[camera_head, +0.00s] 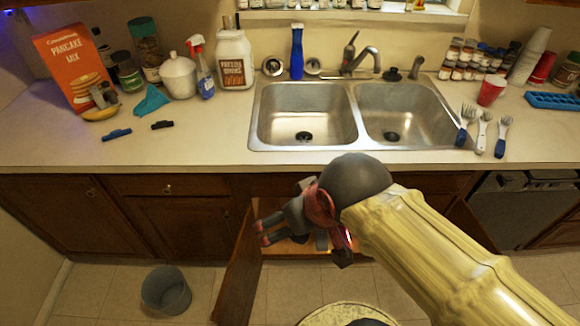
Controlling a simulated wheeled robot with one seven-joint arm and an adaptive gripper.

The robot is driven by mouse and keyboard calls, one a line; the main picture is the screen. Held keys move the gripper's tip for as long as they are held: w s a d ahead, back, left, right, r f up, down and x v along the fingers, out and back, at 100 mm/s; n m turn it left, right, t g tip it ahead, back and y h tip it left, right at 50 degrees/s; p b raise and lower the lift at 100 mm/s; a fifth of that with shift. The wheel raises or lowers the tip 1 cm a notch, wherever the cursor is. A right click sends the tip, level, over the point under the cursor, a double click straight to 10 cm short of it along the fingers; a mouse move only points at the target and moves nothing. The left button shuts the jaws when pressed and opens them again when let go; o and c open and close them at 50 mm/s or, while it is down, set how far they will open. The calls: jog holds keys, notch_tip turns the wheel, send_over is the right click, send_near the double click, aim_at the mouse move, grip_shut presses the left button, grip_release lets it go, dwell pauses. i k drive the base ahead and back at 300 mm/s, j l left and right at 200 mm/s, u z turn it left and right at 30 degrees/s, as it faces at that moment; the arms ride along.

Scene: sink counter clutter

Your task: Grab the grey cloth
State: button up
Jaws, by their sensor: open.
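I cannot make out a clearly grey cloth in the head view. A crumpled teal cloth (151,101) lies on the counter at the left, between the pancake mix box and the white lidded jar. My gripper (263,231) is open, with red-tipped fingers pointing left. It hangs in front of the counter's front edge, below the sink and near an open cabinet door. I see nothing between its fingers. The gripper is well apart from the teal cloth, which is up and to the left. My forearm hides part of the cabinets at the right.
The pancake mix box (74,66), white jar (178,75), spray bottle (202,72) and large tub (235,60) stand around the teal cloth. Two dark clips (117,134) lie in front of it. The double sink (306,114) fills the middle. The front-left counter is clear. An open cabinet door (238,270) juts out.

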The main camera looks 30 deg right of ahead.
aim_at(321, 239)
jog(key=z, duration=1.05)
